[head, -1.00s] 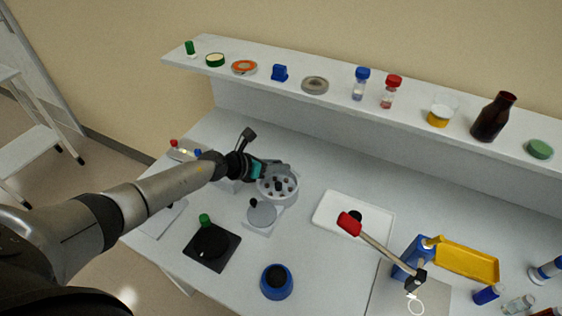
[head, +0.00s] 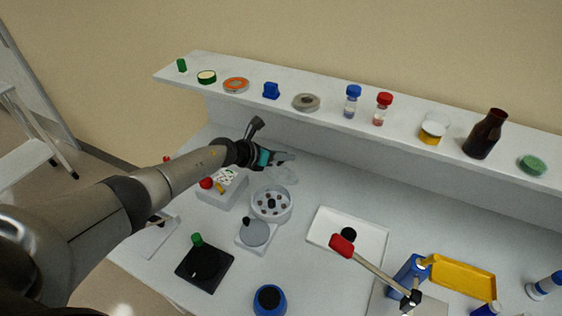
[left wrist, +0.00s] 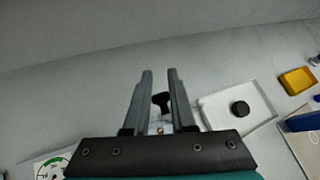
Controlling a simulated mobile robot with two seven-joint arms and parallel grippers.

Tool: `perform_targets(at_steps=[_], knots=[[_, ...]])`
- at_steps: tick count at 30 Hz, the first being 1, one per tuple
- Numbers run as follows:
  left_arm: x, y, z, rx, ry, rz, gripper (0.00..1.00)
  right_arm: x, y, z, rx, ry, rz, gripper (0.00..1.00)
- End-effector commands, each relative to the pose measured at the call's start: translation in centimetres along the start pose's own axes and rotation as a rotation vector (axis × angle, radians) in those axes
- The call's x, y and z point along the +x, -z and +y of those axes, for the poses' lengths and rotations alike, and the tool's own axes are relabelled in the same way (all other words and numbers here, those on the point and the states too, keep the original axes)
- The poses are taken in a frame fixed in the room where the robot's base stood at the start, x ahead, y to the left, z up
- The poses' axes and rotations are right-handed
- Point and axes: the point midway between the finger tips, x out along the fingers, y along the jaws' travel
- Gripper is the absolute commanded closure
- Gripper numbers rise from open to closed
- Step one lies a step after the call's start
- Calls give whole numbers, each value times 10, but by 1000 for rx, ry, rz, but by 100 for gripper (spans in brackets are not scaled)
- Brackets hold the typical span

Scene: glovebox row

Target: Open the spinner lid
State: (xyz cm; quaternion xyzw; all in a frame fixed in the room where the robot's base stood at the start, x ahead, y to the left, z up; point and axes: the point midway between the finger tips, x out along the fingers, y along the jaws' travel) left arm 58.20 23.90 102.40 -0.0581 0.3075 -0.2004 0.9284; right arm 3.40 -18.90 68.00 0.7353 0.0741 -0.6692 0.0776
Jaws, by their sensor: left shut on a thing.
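The spinner (head: 271,203) is a round white bowl with several dark holes around a dark hub, and its top is uncovered in the head view. A clear, faint lid (head: 283,175) shows just behind and above the bowl, under my left gripper (head: 287,157). My left gripper is shut on the lid, most likely at its edge or handle; the exact grip is hard to see through the clear material. In the left wrist view, the fingers (left wrist: 160,73) have a narrow gap, with a small black piece (left wrist: 160,102) showing between them. My right gripper is not in view.
A box with a red button (head: 222,188) stands left of the spinner, and a grey disc on a white base (head: 255,233) in front. A white tray (head: 318,235) lies to the right. A shelf (head: 325,104) with bottles and jars runs behind.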

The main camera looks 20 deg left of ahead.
Motion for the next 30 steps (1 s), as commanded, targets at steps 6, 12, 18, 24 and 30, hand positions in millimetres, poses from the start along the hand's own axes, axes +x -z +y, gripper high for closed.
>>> perform_targets(at_steps=[6,12,18,24,30], knots=[[3,10,5,-18,-8,74,100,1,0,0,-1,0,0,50],[4,14,5,-26,-5,100,100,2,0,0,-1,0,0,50],[4,14,5,-26,-4,103,100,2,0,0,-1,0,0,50],[4,14,5,-25,-4,104,100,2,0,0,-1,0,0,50],[4,14,6,-25,-5,104,100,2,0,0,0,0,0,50]])
